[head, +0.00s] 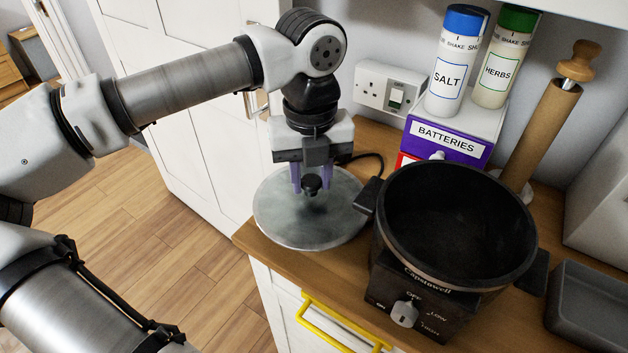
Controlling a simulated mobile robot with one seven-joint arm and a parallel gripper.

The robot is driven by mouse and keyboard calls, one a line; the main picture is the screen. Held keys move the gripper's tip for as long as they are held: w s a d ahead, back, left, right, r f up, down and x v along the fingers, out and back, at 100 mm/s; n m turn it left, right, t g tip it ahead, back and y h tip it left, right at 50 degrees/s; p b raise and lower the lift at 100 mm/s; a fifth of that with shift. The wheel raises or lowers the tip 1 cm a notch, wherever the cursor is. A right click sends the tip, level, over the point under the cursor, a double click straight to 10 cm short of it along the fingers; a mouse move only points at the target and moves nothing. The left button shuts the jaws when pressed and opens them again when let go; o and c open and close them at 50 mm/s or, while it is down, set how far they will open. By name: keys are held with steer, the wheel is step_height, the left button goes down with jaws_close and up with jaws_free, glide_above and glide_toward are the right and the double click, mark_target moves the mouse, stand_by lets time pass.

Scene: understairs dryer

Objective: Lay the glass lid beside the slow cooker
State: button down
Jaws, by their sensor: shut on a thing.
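The glass lid (334,224) is a pale, see-through disc with a black knob. It is at the left end of the wooden worktop, to the left of the slow cooker, and its left edge reaches out past the worktop edge. I cannot tell whether it rests on the wood or hangs just above it. My gripper (311,186) points down over the lid's middle, with its fingers shut on the knob. The slow cooker (385,277) is black, open on top and empty, with a dial on its front. The lid's right edge is close to the cooker's left handle.
Behind the cooker are a batteries box (443,138), salt (456,62) and herbs (506,57) shakers, and a wooden roll holder (545,125). A grey tray (590,310) is at right. A wall socket (385,88) and a white door (185,110) stand behind the lid.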

mark_target(314, 177)
steer(key=shift+w+d+f, duration=0.1)
steer(key=shift+w+d, duration=0.15)
steer(key=shift+w, duration=0.15)
step_height(314, 177, down, 3)
steer(key=shift+p, duration=0.5)
steer(key=shift+f+b, duration=0.35)
steer(key=shift+f, duration=0.05)
steer(key=c, duration=1)
jaws_free()
steer(key=shift+r, duration=0.1)
steer(key=shift+c, duration=0.2)
steer(key=shift+r, duration=0.1)
step_height(314, 177, up, 12)
steer(key=shift+r+b, duration=0.1)
steer(key=shift+b, duration=0.3)
